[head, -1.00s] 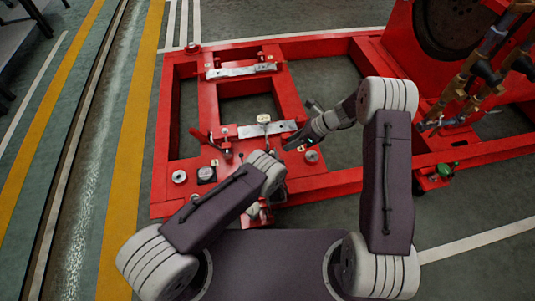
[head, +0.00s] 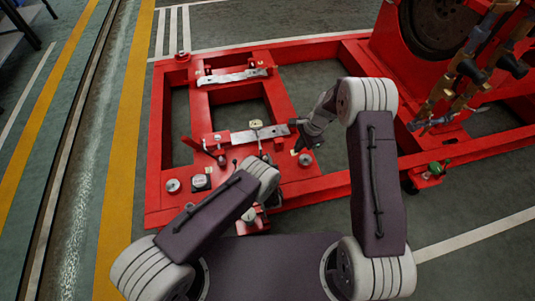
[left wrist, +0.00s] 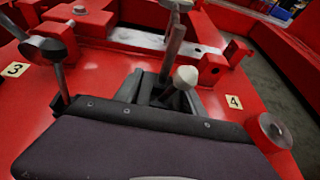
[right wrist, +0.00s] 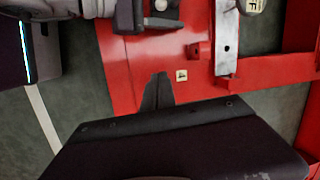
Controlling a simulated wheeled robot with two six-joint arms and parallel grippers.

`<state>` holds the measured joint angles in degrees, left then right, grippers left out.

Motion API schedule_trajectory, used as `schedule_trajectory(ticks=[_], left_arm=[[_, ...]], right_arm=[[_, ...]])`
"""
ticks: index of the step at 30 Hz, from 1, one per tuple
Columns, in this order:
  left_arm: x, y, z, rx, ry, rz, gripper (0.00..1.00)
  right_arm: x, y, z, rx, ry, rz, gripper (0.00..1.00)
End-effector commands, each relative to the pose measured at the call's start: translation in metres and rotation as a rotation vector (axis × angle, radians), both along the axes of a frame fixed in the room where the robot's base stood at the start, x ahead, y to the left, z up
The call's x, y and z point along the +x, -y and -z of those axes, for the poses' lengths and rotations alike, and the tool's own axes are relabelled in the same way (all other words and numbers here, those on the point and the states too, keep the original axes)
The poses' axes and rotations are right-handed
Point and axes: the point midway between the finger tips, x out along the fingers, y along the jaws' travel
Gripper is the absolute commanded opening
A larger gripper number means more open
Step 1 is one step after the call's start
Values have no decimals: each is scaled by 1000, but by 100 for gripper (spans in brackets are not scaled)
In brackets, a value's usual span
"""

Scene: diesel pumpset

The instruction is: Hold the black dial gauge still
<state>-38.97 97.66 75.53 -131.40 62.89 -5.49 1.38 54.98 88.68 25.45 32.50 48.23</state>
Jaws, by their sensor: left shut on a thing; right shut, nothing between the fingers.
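I cannot tell for sure which part is the black dial gauge. A small black block with a pale round top (head: 201,182) sits on the red frame's near left corner and may be it. My left gripper (left wrist: 165,88) is low over the red plate between tags 3 and 4, closed around a dark stem. A pale ball knob (left wrist: 185,77) stands at its fingers; how the stem and knob join is unclear. In the head view my left wrist hides this grip. My right gripper (right wrist: 158,90) is shut and empty, beside tag 4 (right wrist: 181,75); it also shows in the head view (head: 297,147).
A black-headed lever (left wrist: 50,40) stands by tag 3 (left wrist: 15,69). A metal strip (head: 259,134) lies across the red frame (head: 235,101), with another strip (head: 232,77) farther back. Brown and black pipework (head: 468,67) rises at the right. Green floor lies around the frame.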

Motion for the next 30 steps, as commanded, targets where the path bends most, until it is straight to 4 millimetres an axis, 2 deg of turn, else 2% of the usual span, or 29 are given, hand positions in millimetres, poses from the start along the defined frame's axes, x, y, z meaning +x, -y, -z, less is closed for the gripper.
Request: schedule_trajectory(ticks=[1, 3, 5, 6, 9, 18, 23, 30], left_arm=[[0, 0, 0, 1, 0, 0, 0], [0, 0, 0, 1, 0, 0, 0], [0, 0, 0, 1, 0, 0, 0], [0, 0, 0, 1, 0, 0, 0], [0, 0, 0, 1, 0, 0, 0], [0, 0, 0, 1, 0, 0, 0], [0, 0, 0, 1, 0, 0, 0], [0, 0, 0, 1, 0, 0, 0]], right_arm=[[10, -7, -7, -75, 62, -147, 0], [23, -22, -18, -166, 140, -335, 0], [29, -45, -27, -208, 185, -452, 0], [28, -57, -30, -208, 193, -477, 0], [26, -73, -33, -203, 201, -506, 0], [24, -75, -32, -201, 198, -506, 0], [27, -76, -17, -200, 194, -506, 0], [38, -82, 32, -201, 195, -505, 0]])
